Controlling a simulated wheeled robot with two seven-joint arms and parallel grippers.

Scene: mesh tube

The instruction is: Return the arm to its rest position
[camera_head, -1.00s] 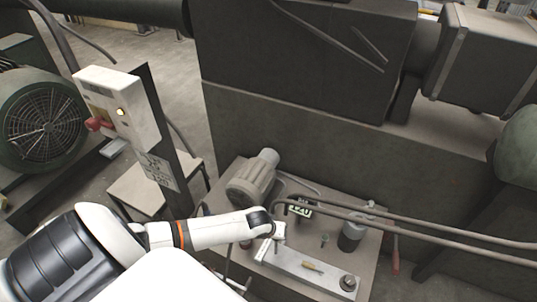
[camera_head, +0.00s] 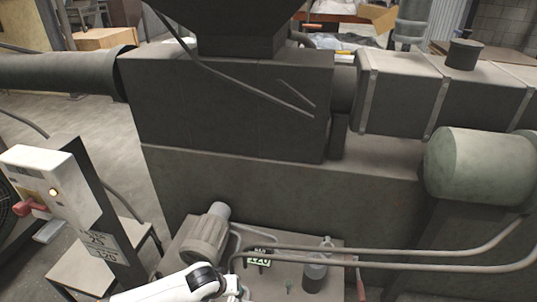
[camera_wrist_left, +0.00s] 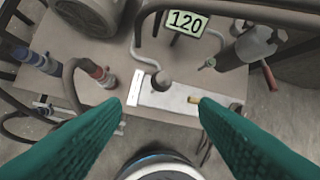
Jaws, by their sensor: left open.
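My left arm (camera_head: 185,284) comes in at the bottom of the head view, white with a dark joint. Only a short stretch of it shows. My left gripper (camera_wrist_left: 160,107) shows in the left wrist view as two teal fingers spread wide with nothing between them. It is above a machine bench (camera_wrist_left: 118,52) carrying a light metal block (camera_wrist_left: 175,98) and a "120" label (camera_wrist_left: 188,22). The fingers appear apart from these parts. My right arm and gripper are not in view.
Two bent pipes (camera_head: 400,252) cross above the bench near my arm. A grey motor (camera_head: 205,237) stands on the bench. A white control box (camera_head: 45,185) on a dark post is at left. A large dark machine (camera_head: 280,190) fills the back.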

